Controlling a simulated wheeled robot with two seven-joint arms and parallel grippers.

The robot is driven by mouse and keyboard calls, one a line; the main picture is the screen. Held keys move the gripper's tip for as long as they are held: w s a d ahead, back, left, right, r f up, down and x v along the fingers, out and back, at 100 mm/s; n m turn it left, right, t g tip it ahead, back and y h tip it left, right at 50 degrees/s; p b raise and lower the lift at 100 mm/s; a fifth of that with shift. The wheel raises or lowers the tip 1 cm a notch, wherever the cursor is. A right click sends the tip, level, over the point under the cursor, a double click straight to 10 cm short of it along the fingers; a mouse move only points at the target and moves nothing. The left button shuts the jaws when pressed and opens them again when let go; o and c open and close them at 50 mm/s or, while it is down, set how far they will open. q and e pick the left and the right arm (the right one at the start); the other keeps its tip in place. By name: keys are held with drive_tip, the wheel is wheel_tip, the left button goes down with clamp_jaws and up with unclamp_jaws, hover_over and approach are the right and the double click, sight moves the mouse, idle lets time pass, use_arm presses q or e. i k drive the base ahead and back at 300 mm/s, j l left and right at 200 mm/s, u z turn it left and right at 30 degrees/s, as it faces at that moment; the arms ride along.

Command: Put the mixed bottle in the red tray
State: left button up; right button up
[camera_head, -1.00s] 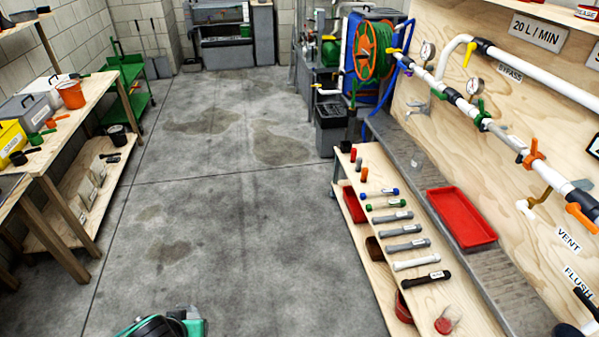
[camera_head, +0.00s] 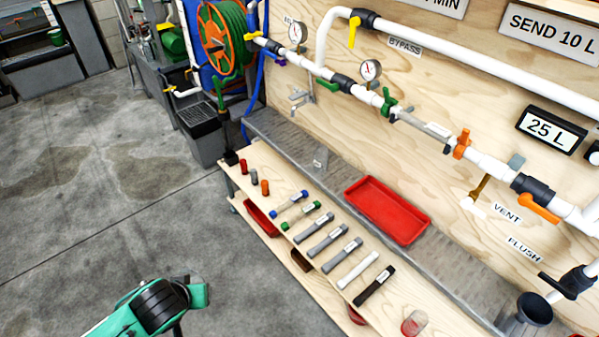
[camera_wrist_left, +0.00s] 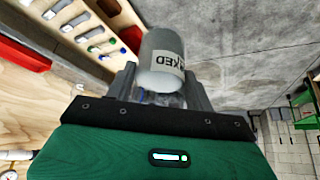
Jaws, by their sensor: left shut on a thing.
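The mixed bottle (camera_wrist_left: 155,78) is a pale grey cylinder with a white label reading "…XED", upside down in the left wrist view. My left gripper (camera_wrist_left: 162,92) is shut on it, with a dark finger on either side. In the head view, my green and black left arm shows at the lower left over the floor; the bottle cannot be made out there. The red tray (camera_head: 372,215) is shallow, rectangular and empty. It lies on the grey ledge below the plywood wall, right of and apart from my left arm. Its red edge also shows in the left wrist view (camera_wrist_left: 24,56). My right gripper is out of view.
A wooden shelf (camera_head: 262,182) in front of the ledge holds several filter cartridges and small coloured pieces. A clear cup with red (camera_head: 413,323) stands at its near end. Pipes, valves and gauges (camera_head: 371,70) run above the tray. Open concrete floor lies left.

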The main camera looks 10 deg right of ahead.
sight(399, 223)
drive_tip(key=i+z, duration=0.15)
drive_tip(key=z, duration=0.25)
drive_tip(key=i+j+z, duration=0.1)
drive_tip(key=z, duration=0.3)
drive_tip(key=i+j+z, duration=0.1)
drive_tip(key=z, duration=0.3)
drive_tip(key=i+j+z, duration=0.15)
drive_tip(key=z, duration=0.2)
drive_tip(key=i+j+z, duration=0.2)
drive_tip(key=z, duration=0.2)
drive_tip(key=i+j+z, duration=0.15)
drive_tip(key=z, duration=0.25)
